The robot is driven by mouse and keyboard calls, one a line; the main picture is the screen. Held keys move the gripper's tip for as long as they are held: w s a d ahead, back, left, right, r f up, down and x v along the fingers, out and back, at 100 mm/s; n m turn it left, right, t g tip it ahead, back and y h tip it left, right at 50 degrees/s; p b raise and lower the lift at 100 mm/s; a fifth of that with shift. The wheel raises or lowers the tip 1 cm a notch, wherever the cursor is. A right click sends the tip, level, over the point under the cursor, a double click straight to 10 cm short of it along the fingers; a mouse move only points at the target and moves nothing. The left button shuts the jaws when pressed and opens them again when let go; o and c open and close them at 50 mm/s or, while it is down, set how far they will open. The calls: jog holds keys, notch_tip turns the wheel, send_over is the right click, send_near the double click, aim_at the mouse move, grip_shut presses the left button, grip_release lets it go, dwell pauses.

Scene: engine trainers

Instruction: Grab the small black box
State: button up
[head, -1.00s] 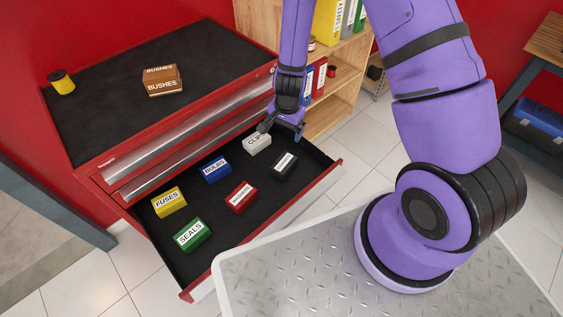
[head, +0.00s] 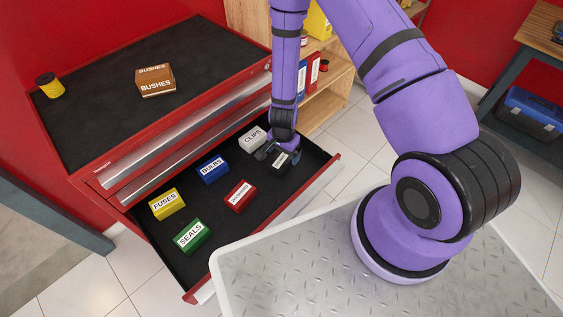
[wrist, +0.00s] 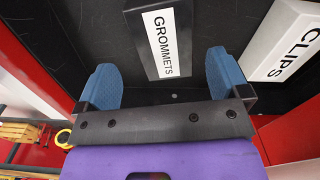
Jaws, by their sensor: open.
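The small black box (wrist: 150,42) has a white label reading GROMMETS. In the head view the black box (head: 283,162) lies at the right end of the open drawer (head: 215,245), partly hidden by my gripper (head: 279,155). In the wrist view my gripper (wrist: 164,82) is open, with one blue fingertip on each side of the box's near end. There is a gap to the box on both sides, and nothing is held. I cannot tell how far above the box the fingertips are.
The white CLIPS box (head: 252,139) stands close beside the black box. The blue BULBS (head: 211,170), red (head: 239,195), yellow FUSES (head: 166,204) and green SEALS (head: 192,236) boxes lie further left in the drawer. A BUSHES box (head: 156,81) sits on the cabinet top.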

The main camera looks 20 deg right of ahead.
aim_at(282, 159)
jog(key=shift+w+a+f, duration=0.1)
jog(key=shift+a+f, duration=0.05)
jog(key=shift+f, duration=1.15)
jog(key=shift+w+a+f, duration=0.1)
jog(key=shift+f, duration=1.15)
jog(key=c, duration=1)
